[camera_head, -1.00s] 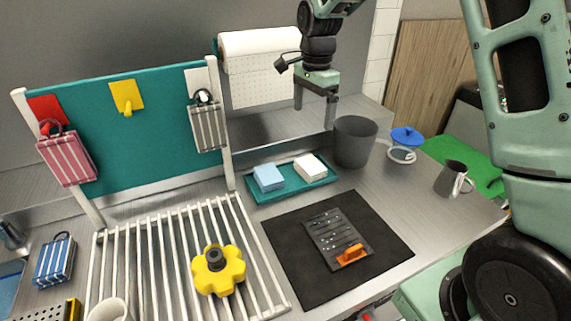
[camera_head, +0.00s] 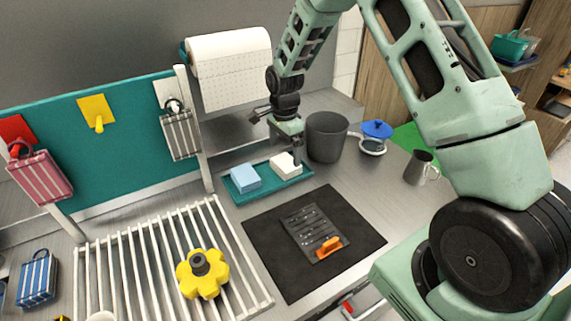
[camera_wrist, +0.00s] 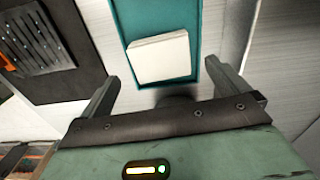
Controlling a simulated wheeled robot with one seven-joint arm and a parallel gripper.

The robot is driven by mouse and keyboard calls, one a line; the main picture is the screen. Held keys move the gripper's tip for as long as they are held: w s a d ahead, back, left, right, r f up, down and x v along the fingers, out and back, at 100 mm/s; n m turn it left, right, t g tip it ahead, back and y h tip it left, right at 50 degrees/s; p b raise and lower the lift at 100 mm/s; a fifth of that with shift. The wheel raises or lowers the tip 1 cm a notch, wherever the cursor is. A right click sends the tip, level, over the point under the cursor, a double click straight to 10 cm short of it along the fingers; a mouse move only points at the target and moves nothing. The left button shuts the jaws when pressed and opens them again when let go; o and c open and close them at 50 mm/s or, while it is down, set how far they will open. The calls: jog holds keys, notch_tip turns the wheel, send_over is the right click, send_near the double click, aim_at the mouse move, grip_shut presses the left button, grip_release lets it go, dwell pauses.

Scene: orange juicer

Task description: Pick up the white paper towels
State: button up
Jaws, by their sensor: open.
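A small white stack, looking like folded paper towels (camera_head: 284,165), lies on the right part of a teal tray (camera_head: 238,198). The wrist view also shows this white stack (camera_wrist: 158,58) on the teal tray (camera_wrist: 128,17). My gripper (camera_head: 297,158) is at the stack in the head view, partly covering it. In the wrist view my gripper (camera_wrist: 161,78) is open and empty. Its two fingers are on either side of the stack's near end, apart from it. Their exact height over the tray is hard to tell. A white perforated paper roll (camera_head: 232,70) hangs on the wall behind.
A light blue block (camera_head: 245,177) lies left on the tray. A grey bin (camera_head: 326,137) stands close to the right of my gripper. A black mat (camera_head: 275,265) holds a grey grater-like board (camera_head: 310,228). A white rack (camera_head: 120,270) is at left.

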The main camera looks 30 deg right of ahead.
aim_at(284, 162)
jog(key=shift+f+p, duration=0.95)
jog(key=shift+f, duration=1.35)
jog(key=c, duration=0.9)
jog(key=shift+r, duration=0.1)
notch_tip(284, 162, up, 10)
jog(key=b, duration=0.3)
jog(key=o, duration=0.4)
jog(key=c, duration=0.3)
jog(key=shift+c, duration=0.2)
